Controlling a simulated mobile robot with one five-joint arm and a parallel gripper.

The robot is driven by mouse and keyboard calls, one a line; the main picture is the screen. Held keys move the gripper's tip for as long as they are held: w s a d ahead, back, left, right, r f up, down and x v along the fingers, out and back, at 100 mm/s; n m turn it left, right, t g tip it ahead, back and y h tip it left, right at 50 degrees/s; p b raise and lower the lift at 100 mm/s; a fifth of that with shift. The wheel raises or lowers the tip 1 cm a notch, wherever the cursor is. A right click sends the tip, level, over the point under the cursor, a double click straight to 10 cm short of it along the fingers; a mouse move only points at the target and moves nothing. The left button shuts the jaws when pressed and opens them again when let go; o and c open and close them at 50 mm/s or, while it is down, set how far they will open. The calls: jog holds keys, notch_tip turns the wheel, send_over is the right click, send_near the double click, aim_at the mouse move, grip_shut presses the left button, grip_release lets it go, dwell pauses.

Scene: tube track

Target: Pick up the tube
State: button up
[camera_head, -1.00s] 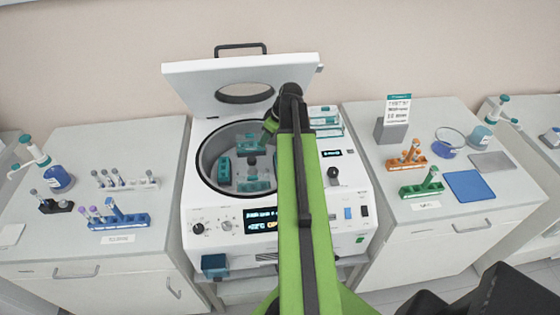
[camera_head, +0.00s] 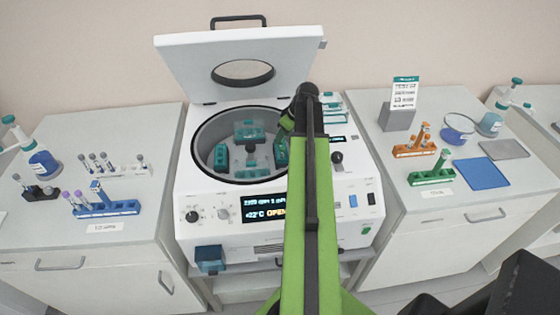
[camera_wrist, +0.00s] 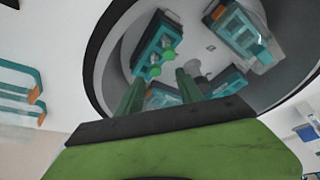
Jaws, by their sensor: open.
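The open centrifuge (camera_head: 210,186) stands in the middle, with several teal buckets in its round bowl. In the wrist view, green-capped tubes (camera_wrist: 168,54) sit in one teal bucket (camera_wrist: 150,46), just beyond my fingertips. My gripper (camera_wrist: 160,84) is open, its two green fingers apart with nothing seen held between them. In the head view, my gripper is over the right side of the bowl, largely behind my arm. Other tubes stand in a blue rack (camera_head: 120,208), a white rack (camera_head: 128,170), an orange rack (camera_head: 412,152) and a green rack (camera_head: 428,177).
The raised lid (camera_head: 185,75) stands behind the bowl. The bowl rim (camera_wrist: 100,60) curves close around my fingers. A sign on a grey block (camera_head: 397,117), a blue mat (camera_head: 481,173) and bottles stand on the right bench. A blue-liquid bottle (camera_head: 43,165) is on the left bench.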

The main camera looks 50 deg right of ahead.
jog(key=shift+w+f, duration=0.2)
jog(key=shift+f, duration=0.4)
jog(key=shift+r, duration=0.1)
jog(key=b+x, duration=0.3)
jog(key=d+b+x, duration=0.1)
jog(key=b+x, duration=0.1)
jog(key=shift+s+f, duration=0.15)
jog(key=shift+f, duration=0.1)
jog(key=shift+a+r, duration=0.1)
jog(key=shift+r, duration=0.05)
grip_shut()
